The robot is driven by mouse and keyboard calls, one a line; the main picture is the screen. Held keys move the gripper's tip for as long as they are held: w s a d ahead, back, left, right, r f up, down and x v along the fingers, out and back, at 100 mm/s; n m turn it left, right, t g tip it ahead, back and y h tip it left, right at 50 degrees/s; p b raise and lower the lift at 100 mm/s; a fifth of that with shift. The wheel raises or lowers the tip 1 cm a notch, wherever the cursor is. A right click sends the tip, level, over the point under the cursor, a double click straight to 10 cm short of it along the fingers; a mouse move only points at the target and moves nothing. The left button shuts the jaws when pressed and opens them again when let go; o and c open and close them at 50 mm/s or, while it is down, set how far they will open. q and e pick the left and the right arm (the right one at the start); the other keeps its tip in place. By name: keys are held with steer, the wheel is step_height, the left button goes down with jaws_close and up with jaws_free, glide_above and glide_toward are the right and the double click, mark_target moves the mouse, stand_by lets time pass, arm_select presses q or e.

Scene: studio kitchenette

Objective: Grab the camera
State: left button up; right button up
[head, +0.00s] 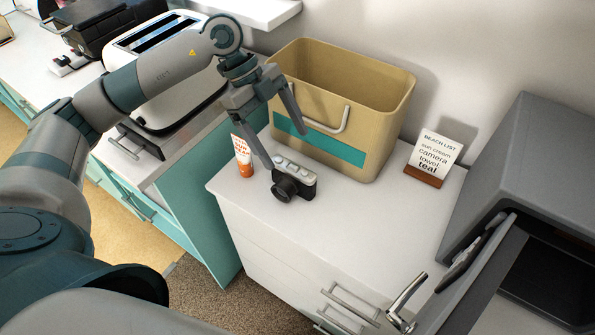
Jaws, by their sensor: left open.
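The camera (296,178), silver on top and black below with a round black lens, sits upright on the white counter, in front of the tan bin. My left gripper (285,140) is open above and just behind the camera, its fingers spread and pointing down. One fingertip comes close to the camera's top left; I cannot tell whether it touches. Nothing is between the fingers. My right gripper is not in view.
A tan bin (388,97) with a teal stripe stands behind the camera. An orange and white tube (243,158) stands at its left. A list card (436,152) stands at the right. A grey appliance (535,165) with an open door is at far right. Counter (350,225) in front is clear.

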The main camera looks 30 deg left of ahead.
arm_select(q)
steer(key=a, duration=0.1)
steer(key=a+y, duration=0.1)
steer(key=a, duration=0.1)
steer(key=shift+w+a+r+n+y, duration=0.15)
steer(key=shift+w+a+n+y, duration=0.15)
steer(key=shift+a+n, duration=0.1)
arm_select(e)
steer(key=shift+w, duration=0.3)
arm_select(q)
steer(key=shift+d, duration=0.1)
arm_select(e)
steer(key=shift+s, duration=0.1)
arm_select(q)
steer(key=p, duration=0.2)
glide_toward(291, 181)
steer(key=shift+x, duration=0.75)
steer(key=p+x, duration=0.1)
steer(key=x, duration=0.3)
steer(key=shift+d, duration=0.1)
steer(key=shift+d+f, duration=0.25)
steer(key=shift+f, duration=0.45)
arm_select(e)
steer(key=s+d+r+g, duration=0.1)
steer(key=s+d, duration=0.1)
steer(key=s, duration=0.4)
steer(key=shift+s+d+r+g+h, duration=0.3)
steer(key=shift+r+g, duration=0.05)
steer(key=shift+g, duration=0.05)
